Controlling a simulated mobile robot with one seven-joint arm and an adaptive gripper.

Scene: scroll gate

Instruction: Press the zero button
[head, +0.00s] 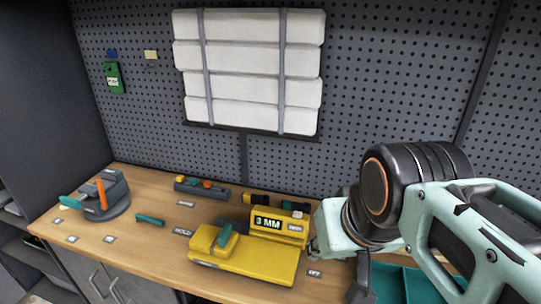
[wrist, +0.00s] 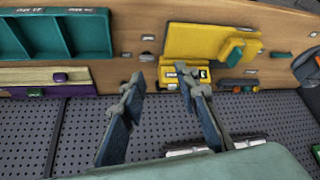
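The yellow device (head: 245,262) sits on the wooden bench, with a dark display reading "3 MM" (head: 268,223) on its raised back block. A small label (head: 295,228), too small to read surely, is on the block right of the display; I take it for the zero button's label. The button itself is hard to make out. The device shows upside down in the wrist view (wrist: 200,40). My gripper (wrist: 163,75) is open and empty, its two fingers apart. The right finger overlaps the edge of the device's display block in the wrist view; contact cannot be told. The head view hides most of the fingers.
A teal tray (wrist: 55,38) and a purple-and-yellow item (wrist: 50,82) lie beside the device. A grey holder (head: 202,187) stands behind it, and a grey vise-like tool (head: 100,198) is at the far left. The pegboard (head: 390,80) rises behind, with white rolled slats (head: 250,60).

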